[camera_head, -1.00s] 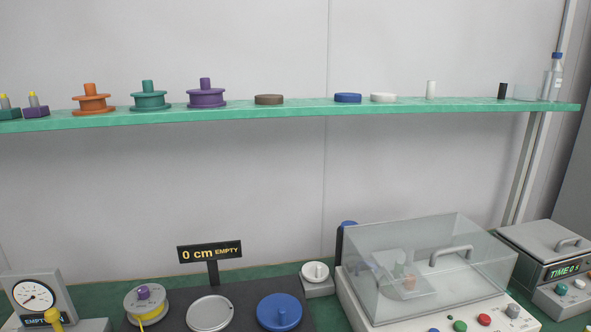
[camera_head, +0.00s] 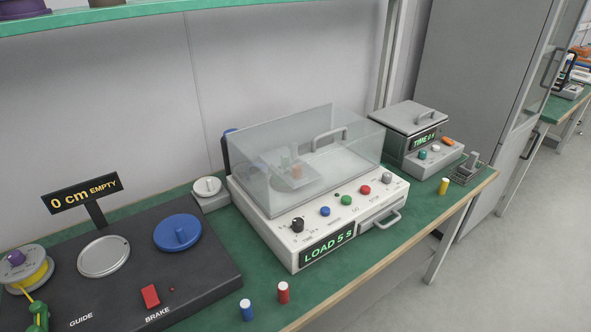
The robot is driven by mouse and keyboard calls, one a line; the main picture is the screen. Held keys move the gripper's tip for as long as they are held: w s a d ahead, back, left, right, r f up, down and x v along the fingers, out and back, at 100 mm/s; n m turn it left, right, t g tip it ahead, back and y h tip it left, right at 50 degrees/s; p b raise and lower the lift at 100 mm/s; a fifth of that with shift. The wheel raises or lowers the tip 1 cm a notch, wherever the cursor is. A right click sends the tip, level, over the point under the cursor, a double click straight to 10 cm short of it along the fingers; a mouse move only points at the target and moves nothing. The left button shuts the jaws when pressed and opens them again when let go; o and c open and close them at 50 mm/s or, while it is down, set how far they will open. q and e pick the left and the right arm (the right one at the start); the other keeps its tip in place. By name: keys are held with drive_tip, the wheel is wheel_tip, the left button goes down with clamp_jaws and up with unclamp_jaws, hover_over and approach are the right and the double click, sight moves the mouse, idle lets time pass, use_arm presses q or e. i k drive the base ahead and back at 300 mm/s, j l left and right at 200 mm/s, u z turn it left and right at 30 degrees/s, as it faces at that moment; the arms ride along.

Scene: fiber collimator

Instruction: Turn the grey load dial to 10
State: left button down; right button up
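A white machine (camera_head: 262,217) with a clear box cover (camera_head: 300,150) stands on the green bench. A small grey dial (camera_head: 387,178) sits at the right end of its sloping front panel; its mark and setting are too small to read. A black dial (camera_head: 297,225) sits at the left end of the same panel. The lit display (camera_head: 327,248) on the front reads LOAD 5 S. Neither of my grippers is in view, and nothing touches the dials.
Blue (camera_head: 325,211), green (camera_head: 347,200) and red (camera_head: 365,190) buttons lie between the dials. A drawer handle (camera_head: 380,219) juts out below. A grey-lidded device (camera_head: 421,125) stands to the right. Blue (camera_head: 246,310) and red (camera_head: 283,293) cylinders stand near the front edge.

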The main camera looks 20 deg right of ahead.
sight(387, 176)
drive_tip(key=z, duration=1.35)
drive_tip(key=i+l, duration=0.35)
drive_tip(key=l, duration=0.15)
drive_tip(key=i+l, duration=0.3)
drive_tip(key=l, duration=0.2)
drive_tip(key=i+l, duration=0.35)
drive_tip(key=l, duration=0.15)
